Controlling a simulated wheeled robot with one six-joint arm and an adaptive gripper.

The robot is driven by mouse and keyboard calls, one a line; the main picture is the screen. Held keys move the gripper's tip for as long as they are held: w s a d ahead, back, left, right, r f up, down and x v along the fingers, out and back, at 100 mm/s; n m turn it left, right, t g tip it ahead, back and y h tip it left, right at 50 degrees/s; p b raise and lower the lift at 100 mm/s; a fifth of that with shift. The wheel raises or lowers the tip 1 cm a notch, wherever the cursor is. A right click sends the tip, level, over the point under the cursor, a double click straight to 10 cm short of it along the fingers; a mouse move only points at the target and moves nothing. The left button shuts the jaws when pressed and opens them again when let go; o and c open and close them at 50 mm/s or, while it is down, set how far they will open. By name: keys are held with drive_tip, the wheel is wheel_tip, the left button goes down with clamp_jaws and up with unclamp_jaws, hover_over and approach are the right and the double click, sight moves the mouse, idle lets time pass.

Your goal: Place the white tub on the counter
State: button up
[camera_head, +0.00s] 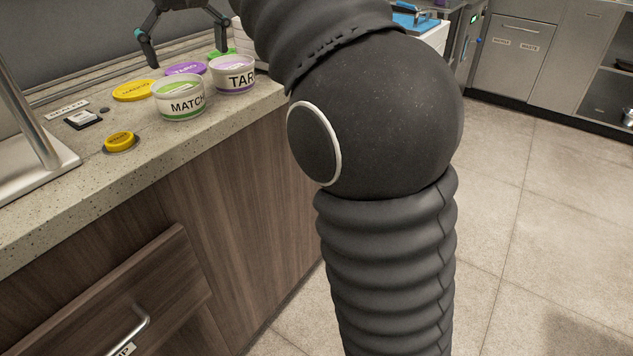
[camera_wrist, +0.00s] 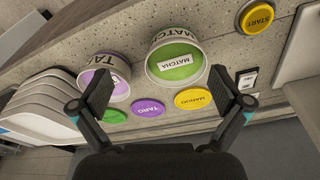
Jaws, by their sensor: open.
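Two white tubs stand upright on the speckled counter (camera_head: 55,225). One is labelled MATCHA (camera_head: 180,105) and shows green inside its rim; it also shows in the wrist view (camera_wrist: 158,49). The other (camera_head: 233,84), with lettering starting TAR, shows purple inside; it is also in the wrist view (camera_wrist: 121,66). Which one the task means I cannot tell. My gripper (camera_head: 187,55) is open and empty above the back of the counter, behind the tubs. In the wrist view, its fingers (camera_wrist: 158,95) are spread wide, with nothing between the pads.
Yellow (camera_head: 133,91), purple (camera_head: 185,69) and green (camera_head: 222,54) discs lie behind the tubs. A yellow START button (camera_head: 120,139) and a small dark device (camera_head: 83,120) are at left. White stacked pieces (camera_wrist: 38,108) show at left in the wrist view. Bare counter lies front left.

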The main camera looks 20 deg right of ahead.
drive_tip(key=s+d+f+m+t, duration=0.1)
drive_tip(key=s+d+f, duration=0.5)
drive_tip(key=s+f, duration=0.6)
drive_tip(key=s+d+f+m+t, duration=0.2)
drive_tip(key=s+d+f, duration=0.5)
drive_tip(key=s+f, duration=0.5)
drive_tip(key=shift+d+f+t+h, duration=0.3)
drive_tip(key=shift+f, duration=0.15)
